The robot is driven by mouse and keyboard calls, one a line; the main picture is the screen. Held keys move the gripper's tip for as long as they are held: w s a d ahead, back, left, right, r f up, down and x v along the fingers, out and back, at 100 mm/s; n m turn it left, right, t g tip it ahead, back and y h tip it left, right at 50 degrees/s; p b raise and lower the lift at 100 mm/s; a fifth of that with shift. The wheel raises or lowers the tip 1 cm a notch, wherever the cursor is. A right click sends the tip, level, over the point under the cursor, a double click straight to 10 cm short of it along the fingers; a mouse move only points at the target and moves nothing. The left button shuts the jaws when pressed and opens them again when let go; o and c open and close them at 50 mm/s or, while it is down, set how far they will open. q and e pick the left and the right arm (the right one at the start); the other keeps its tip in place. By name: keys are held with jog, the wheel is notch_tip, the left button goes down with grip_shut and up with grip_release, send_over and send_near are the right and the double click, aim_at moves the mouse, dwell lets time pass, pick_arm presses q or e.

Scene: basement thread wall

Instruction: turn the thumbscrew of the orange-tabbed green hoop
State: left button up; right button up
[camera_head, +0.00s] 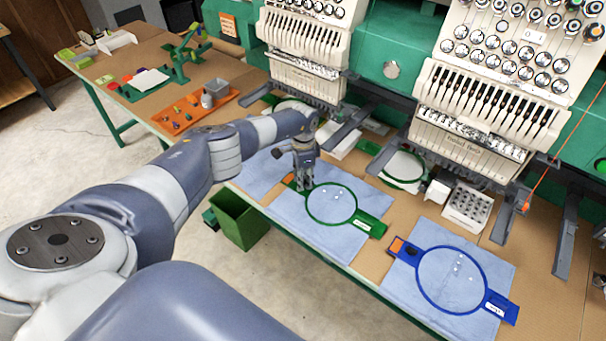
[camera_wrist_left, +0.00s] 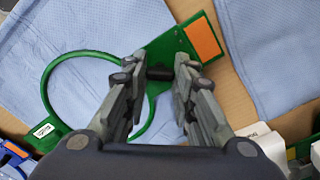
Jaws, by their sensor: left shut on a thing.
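The green hoop (camera_head: 372,228) lies on a light blue cloth near the table's front edge. Its orange tab (camera_wrist_left: 203,39) is at the upper right in the left wrist view and shows beside the gripper in the head view (camera_head: 288,179). My left gripper (camera_head: 304,186) points down at the tabbed end of the hoop. In the left wrist view its fingers (camera_wrist_left: 160,73) are closed on the small dark thumbscrew (camera_wrist_left: 159,73) between ring and tab. The fingers partly hide the ring and the screw's ends. My right gripper is not in view.
A blue hoop (camera_head: 489,303) on another blue cloth (camera_head: 405,289) lies to the right. Embroidery machine heads (camera_head: 475,130) overhang the table behind. A white tray of spools (camera_head: 467,208) stands at the back right. A green bin (camera_head: 240,222) is below the front edge.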

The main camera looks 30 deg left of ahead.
pick_arm(q)
jog(key=shift+n+p, duration=0.3)
jog(key=shift+n, duration=0.3)
jog(key=o, duration=1.1)
jog(key=shift+c, duration=0.2)
jog(key=shift+r, duration=0.1)
jog(key=shift+r, duration=0.45)
notch_tip(320, 180, up, 11)
jog(key=shift+s+f, duration=0.1)
jog(key=shift+f, duration=0.05)
